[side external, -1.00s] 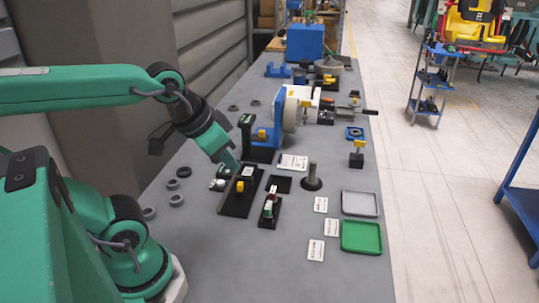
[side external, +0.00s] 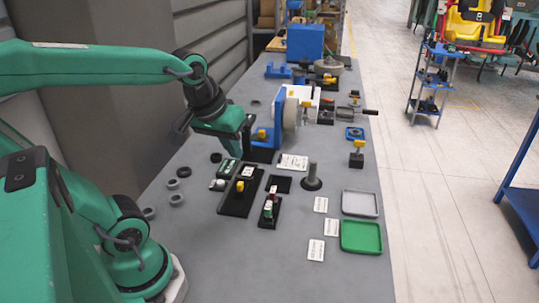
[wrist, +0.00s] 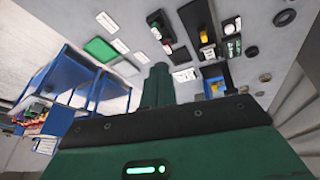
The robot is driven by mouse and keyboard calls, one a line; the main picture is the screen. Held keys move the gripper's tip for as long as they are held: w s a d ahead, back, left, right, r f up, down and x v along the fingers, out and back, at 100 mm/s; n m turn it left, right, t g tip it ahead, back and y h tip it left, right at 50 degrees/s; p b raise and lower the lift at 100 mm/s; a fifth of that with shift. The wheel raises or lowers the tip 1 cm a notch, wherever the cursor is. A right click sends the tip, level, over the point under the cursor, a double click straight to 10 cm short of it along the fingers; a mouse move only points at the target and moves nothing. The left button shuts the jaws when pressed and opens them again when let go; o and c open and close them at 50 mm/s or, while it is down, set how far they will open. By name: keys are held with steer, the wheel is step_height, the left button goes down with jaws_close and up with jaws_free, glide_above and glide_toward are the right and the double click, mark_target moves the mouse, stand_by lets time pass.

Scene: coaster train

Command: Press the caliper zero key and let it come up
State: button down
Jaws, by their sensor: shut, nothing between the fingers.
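A small dark box with pale lettering (side external: 228,168) lies left of the long black holder; it shows in the wrist view (wrist: 233,46) beside a white-and-dark round part. I cannot tell for sure which part is the caliper zero key. A pale round piece (side external: 218,184) sits at the box's near end. My gripper (side external: 237,155) is shut and empty, above and behind the dark box, apart from the pale piece. In the wrist view its green fingers (wrist: 158,72) are together. Part of the blue-and-black stand (side external: 262,150) is hidden behind it.
The long black holder (side external: 250,190) carries a yellow knob. A grey post (side external: 312,172), a grey tray (side external: 360,203) and a green tray (side external: 361,237) are to the right. A white-and-blue machine (side external: 292,110) stands behind.

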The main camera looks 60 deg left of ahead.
steer(key=w+a+f+n+g, duration=0.2)
steer(key=w+a+f+n, duration=0.15)
steer(key=a+n, duration=0.7)
steer(key=n+g, duration=0.2)
steer(key=n, duration=0.9)
glide_above(220, 182)
steer(key=shift+h, duration=0.3)
step_height(220, 182, down, 4)
steer(key=shift+f, duration=0.25)
steer(key=shift+f, duration=0.2)
step_height(220, 182, down, 14)
steer(key=shift+r, duration=0.2)
steer(key=shift+f, duration=0.15)
steer(key=shift+f, duration=0.95)
steer(key=shift+r, duration=0.15)
step_height(220, 182, up, 15)
steer(key=shift+w+a+f, duration=0.15)
steer(key=shift+f, duration=0.05)
